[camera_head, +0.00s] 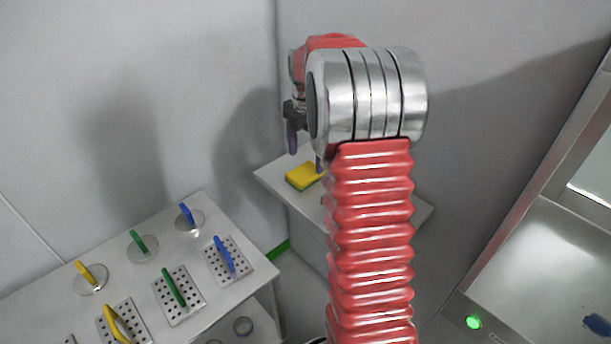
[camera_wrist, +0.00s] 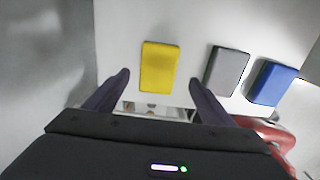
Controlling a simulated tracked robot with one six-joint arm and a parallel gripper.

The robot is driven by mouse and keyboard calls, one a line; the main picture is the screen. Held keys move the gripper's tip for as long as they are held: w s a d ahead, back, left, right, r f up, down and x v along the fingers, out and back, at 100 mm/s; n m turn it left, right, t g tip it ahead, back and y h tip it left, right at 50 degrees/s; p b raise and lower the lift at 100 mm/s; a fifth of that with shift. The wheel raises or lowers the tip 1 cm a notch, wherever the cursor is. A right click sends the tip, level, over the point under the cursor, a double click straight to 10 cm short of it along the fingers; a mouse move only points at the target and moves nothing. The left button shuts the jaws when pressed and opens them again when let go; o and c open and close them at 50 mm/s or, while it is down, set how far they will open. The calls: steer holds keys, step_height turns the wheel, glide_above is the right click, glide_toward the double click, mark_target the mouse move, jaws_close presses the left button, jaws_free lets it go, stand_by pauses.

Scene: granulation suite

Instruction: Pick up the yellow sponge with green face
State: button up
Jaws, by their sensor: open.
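The yellow sponge with green face (camera_head: 302,177) lies flat on a white corner shelf, yellow side up, with a green edge below. In the wrist view the yellow sponge (camera_wrist: 159,67) lies ahead of my fingertips, roughly between their lines and a little left of centre. My gripper (camera_wrist: 158,83) is open and empty. In the head view my gripper (camera_head: 305,150) is above the shelf near the sponge, partly hidden by my arm.
On the white shelf (camera_wrist: 210,25), a grey block (camera_wrist: 227,71) and a blue block (camera_wrist: 273,82) lie right of the sponge. Walls stand close behind. A table (camera_head: 205,310) at left holds several handled discs and perforated plates. A metal bench (camera_head: 540,265) stands at right.

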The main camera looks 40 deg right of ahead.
mark_target(305, 171)
steer(key=shift+w+f, duration=0.2)
steer(key=shift+f, duration=2.4)
steer(key=shift+c, duration=0.7)
steer(key=c, duration=1)
steer(key=shift+r, duration=0.1)
step_height(305, 171, up, 10)
steer(key=o, duration=0.5)
steer(key=shift+a, duration=0.1)
steer(key=c, duration=0.4)
